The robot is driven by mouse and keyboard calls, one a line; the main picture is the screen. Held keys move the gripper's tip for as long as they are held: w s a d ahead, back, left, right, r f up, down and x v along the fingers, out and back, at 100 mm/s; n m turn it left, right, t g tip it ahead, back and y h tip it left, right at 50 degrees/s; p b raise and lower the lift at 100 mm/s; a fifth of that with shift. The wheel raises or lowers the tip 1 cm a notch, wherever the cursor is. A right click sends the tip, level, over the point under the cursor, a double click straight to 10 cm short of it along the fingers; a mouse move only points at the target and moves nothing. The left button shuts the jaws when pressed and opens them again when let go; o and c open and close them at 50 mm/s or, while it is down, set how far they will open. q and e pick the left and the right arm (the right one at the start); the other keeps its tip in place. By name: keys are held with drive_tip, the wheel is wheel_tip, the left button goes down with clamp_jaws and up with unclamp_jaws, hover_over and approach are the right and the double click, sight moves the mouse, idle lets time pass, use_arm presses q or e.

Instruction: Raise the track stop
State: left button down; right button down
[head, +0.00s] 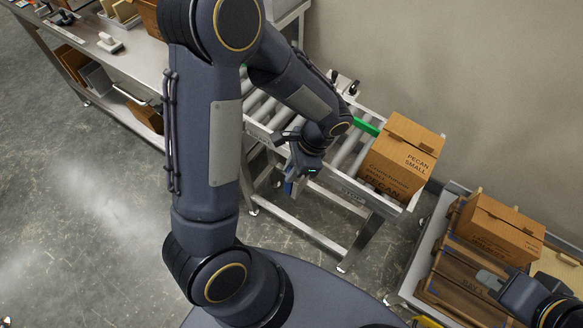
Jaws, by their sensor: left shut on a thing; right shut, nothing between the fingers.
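A roller track (348,150) runs across the middle of the head view. A green bar (365,126) shows at its far side, just left of a carton; it may be the track stop, but my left arm hides much of this area. My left gripper (292,178) is at the track's near side, pointing down, shut on what looks like a small blue piece (289,187). I cannot tell whether this piece belongs to the stop. My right gripper (488,279) is shut and empty at the lower right, by the cartons there.
A carton marked PECAN SMALL (398,165) sits on the track's right end. Another carton (492,226) stands among brown boxes on a metal-edged surface at lower right. A steel bench (125,60) with small items is at upper left. The grey floor between is open.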

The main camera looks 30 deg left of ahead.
use_arm(q)
drive_tip(key=shift+r, duration=0.1)
drive_tip(key=r+p, duration=0.1)
drive_tip(key=r, duration=0.1)
drive_tip(key=r+p, duration=0.2)
drive_tip(key=shift+d+r, duration=0.2)
drive_tip(key=shift+r, duration=0.05)
drive_tip(key=shift+f, duration=0.1)
drive_tip(key=c, duration=1.3)
unclamp_jaws()
drive_tip(key=shift+c, duration=0.2)
drive_tip(key=v, duration=0.7)
drive_tip(key=shift+r, duration=0.35)
drive_tip(key=shift+d, duration=0.1)
